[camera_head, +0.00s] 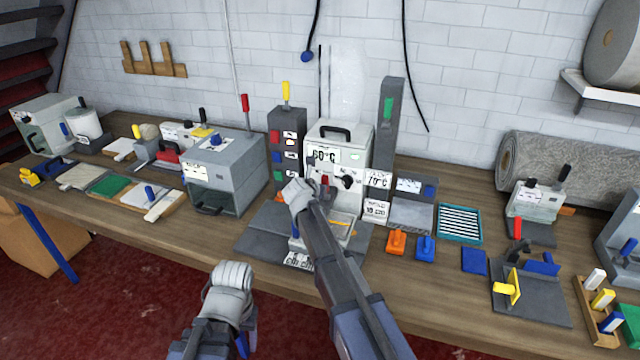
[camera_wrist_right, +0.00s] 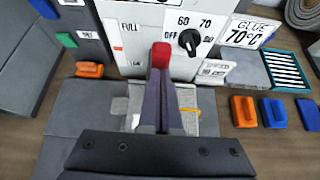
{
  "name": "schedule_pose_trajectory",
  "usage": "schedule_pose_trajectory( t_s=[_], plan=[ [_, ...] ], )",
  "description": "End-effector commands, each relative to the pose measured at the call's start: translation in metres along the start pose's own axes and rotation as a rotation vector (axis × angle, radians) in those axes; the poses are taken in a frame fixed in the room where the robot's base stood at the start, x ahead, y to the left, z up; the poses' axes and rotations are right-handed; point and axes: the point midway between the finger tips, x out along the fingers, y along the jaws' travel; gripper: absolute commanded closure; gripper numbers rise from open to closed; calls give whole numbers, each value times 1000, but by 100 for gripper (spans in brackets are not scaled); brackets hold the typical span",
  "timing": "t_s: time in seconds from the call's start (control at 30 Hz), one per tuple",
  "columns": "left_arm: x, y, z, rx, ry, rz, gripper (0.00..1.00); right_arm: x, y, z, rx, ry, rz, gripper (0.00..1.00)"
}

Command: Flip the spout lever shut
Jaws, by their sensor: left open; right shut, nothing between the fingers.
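The glue machine (camera_head: 357,144) stands mid-bench, a pale box with a 60°C panel, a dark handle on top and a black dial. A red-tipped lever (camera_wrist_right: 160,56) shows in front of its panel in the right wrist view; I take it for the spout lever. My right gripper (camera_wrist_right: 167,80) is shut and empty, its fingers just in front of and below the red tip; I cannot tell whether they touch. In the head view my right arm hides much of the lever and spout. My left gripper (camera_head: 230,287) is open and empty in front of the bench.
A grey tower with colored tabs (camera_head: 287,150) and a tall grey post (camera_head: 387,125) flank the machine. Orange (camera_head: 396,242) and blue (camera_head: 425,247) blocks lie to its right, near a teal tray (camera_head: 459,224). A grey box machine (camera_head: 228,175) stands at left.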

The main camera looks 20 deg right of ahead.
Motion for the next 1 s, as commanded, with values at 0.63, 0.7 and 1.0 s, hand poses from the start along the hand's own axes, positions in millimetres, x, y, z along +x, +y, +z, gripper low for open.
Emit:
schedule_pose_trajectory(
  t_s=[0.63, 0.7, 1.0],
  plan=[
    [-7, -1, 0, 0, 0, 0, 40, 10, 0, 16, 0, -6, 0, 100],
    [-7, -1, 0, 0, 0, 0, 40, 10, 0, 17, -1, -7, 0, 100],
    [-7, -1, 0, 0, 0, 0, 40, 11, 0, 18, -2, -10, 0, 100]
  ],
)
